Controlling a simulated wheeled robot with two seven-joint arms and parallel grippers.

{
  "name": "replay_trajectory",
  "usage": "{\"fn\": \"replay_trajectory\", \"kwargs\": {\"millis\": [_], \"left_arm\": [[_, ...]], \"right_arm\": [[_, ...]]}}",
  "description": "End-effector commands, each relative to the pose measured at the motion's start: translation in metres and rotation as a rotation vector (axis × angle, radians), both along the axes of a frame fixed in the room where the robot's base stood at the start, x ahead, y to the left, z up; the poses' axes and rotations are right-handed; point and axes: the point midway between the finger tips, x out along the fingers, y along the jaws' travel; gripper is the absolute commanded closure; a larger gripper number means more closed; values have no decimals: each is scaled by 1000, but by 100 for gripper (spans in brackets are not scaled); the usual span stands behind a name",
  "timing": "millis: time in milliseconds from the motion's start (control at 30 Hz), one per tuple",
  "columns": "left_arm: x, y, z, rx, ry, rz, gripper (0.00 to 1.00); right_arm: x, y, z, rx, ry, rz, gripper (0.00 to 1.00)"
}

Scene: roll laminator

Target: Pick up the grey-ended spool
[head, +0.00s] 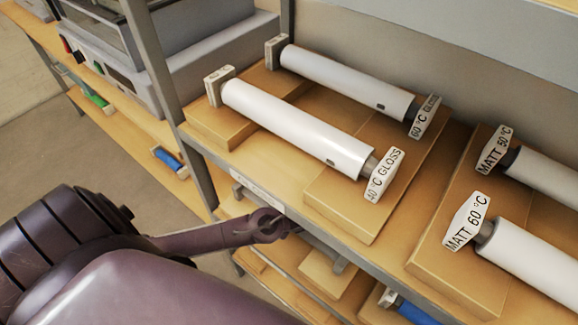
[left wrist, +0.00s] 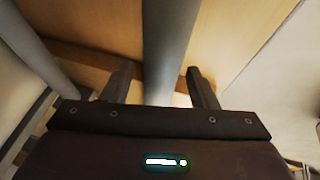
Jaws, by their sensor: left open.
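I cannot fully tell whether both belong to the grey-ended spool. My left gripper (head: 272,226) is at the shelf's front edge, its fingers mostly unseen in the head view. In the left wrist view the left gripper (left wrist: 161,82) is open, with one finger on each side of a grey cylinder (left wrist: 168,40). I cannot tell whether they touch. My right gripper is not in view.
White rolls labelled 40 °C gloss (head: 295,130) and 60 °C gloss (head: 345,80) rest on wooden blocks above. Matt rolls (head: 535,262) stand at right. A blue-ended spool (head: 412,312) lies at the bottom. A grey shelf post (head: 165,90) rises left of my gripper.

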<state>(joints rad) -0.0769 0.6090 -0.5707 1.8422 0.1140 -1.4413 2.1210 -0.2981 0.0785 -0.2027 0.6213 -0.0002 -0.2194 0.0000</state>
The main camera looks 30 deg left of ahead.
Motion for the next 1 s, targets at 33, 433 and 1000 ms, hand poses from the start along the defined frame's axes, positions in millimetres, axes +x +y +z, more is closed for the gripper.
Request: {"fn": "replay_trajectory", "kwargs": {"millis": [33,433,1000], "left_arm": [[1,1,-2,0,0,0,46],[1,1,-2,-1,-1,-1,71],[3,2,3,-1,-2,-1,98]], "right_arm": [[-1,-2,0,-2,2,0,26],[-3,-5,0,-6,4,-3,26],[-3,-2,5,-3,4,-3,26]]}}
